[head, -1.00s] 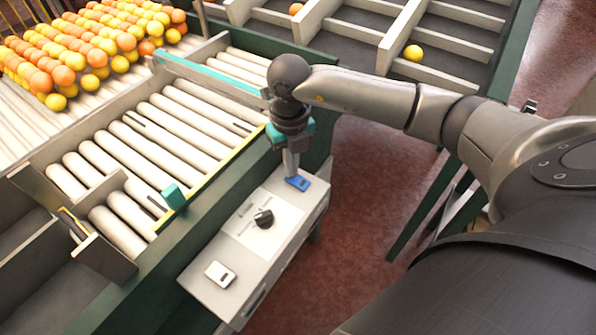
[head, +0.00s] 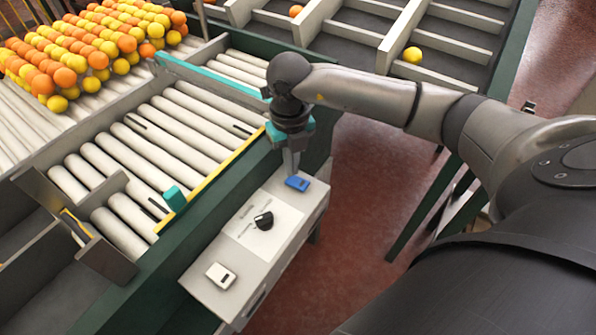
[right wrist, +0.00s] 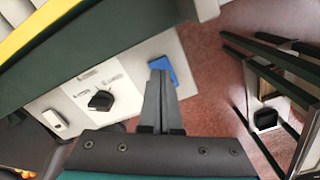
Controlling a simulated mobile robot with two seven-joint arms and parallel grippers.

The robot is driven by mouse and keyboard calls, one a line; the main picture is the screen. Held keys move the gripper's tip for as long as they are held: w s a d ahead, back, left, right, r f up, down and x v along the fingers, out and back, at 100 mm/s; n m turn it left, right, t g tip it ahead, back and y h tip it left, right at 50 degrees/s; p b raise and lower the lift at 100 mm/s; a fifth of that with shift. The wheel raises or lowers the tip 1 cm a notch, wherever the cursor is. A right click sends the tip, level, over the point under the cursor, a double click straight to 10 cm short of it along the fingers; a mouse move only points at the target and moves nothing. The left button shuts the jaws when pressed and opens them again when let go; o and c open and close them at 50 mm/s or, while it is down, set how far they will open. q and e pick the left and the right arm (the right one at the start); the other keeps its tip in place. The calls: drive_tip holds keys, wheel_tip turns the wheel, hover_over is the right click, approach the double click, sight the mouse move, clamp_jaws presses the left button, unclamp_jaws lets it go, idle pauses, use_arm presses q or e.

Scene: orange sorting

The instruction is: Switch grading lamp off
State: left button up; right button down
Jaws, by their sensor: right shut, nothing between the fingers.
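The control box (head: 215,297) is a pale box on the side of the green conveyor frame. It carries a blue rocker switch (head: 297,183) at its far end, a black rotary knob (head: 264,221) in the middle and a white rocker switch (head: 221,276) at its near end. My right gripper (head: 291,172) is shut and empty, pointing down with its tips at the blue switch. In the right wrist view the fingertips (right wrist: 160,72) overlap the edge of the blue switch (right wrist: 170,73); contact is hard to tell. The lamp itself is not visible. My left gripper is not in view.
A roller bed (head: 150,150) with a yellow edge strip and a teal block (head: 174,199) lies left of the box. Many oranges (head: 90,50) sit at the upper left. A divided sorting bench (head: 365,55) stands behind. Red floor is open to the right.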

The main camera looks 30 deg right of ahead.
sight(292, 180)
wheel_tip(292, 180, up, 5)
drive_tip(key=p, duration=0.3)
drive_tip(key=shift+r, duration=0.1)
drive_tip(key=shift+s, duration=0.1)
idle(0.5)
